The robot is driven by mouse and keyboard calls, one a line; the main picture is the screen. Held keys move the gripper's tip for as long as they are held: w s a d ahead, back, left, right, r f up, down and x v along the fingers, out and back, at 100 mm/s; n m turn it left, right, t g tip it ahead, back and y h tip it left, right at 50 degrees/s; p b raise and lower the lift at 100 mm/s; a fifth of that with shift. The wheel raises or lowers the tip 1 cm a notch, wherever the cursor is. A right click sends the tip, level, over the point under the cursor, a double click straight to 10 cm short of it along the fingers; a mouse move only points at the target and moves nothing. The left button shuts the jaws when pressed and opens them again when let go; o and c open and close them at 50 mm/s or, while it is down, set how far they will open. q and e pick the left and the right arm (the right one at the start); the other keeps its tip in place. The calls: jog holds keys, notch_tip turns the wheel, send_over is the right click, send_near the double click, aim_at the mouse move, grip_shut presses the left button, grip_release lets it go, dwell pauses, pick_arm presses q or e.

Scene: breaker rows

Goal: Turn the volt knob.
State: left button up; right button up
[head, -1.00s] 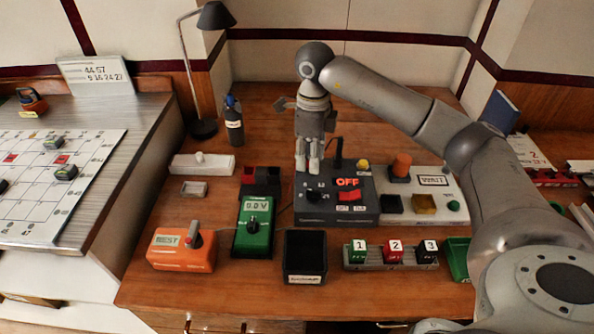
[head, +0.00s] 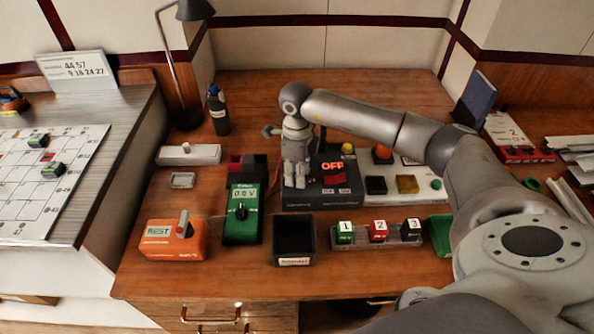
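A dark control box (head: 318,199) with a red OFF display and a red switch stands at the middle of the wooden desk. My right gripper (head: 295,185) points down over the left part of this box. Its fingers are close together and cover the place of the small dark knobs, so I cannot see whether they touch or grip one. No "volt" label is readable here. A green meter (head: 243,228) with a "0.0 V" display and a dark dial (head: 240,211) stands to the left, apart from the gripper. My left gripper is not in view.
Close by are an orange REST box (head: 173,240), an empty black bin (head: 294,240), a row of numbered blocks (head: 377,232) and a pale button panel (head: 425,190). A bottle (head: 218,112) and a lamp (head: 177,75) stand behind. The desk's back middle is fairly clear.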

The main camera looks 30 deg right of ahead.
jog(key=shift+c, duration=0.6)
grip_shut()
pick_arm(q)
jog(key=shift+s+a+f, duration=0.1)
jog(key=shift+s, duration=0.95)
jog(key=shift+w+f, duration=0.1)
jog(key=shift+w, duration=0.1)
pick_arm(e)
jog(key=shift+m, duration=0.3)
jog(key=shift+m+b, duration=0.35)
jog(key=shift+m, duration=0.65)
jog(key=m, duration=0.3)
jog(key=shift+d, duration=0.15)
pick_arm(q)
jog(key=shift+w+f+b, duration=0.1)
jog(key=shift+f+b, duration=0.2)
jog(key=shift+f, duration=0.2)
pick_arm(e)
jog(key=shift+d+m, duration=0.1)
jog(key=shift+m, duration=1.9)
jog(key=shift+w+r, duration=0.1)
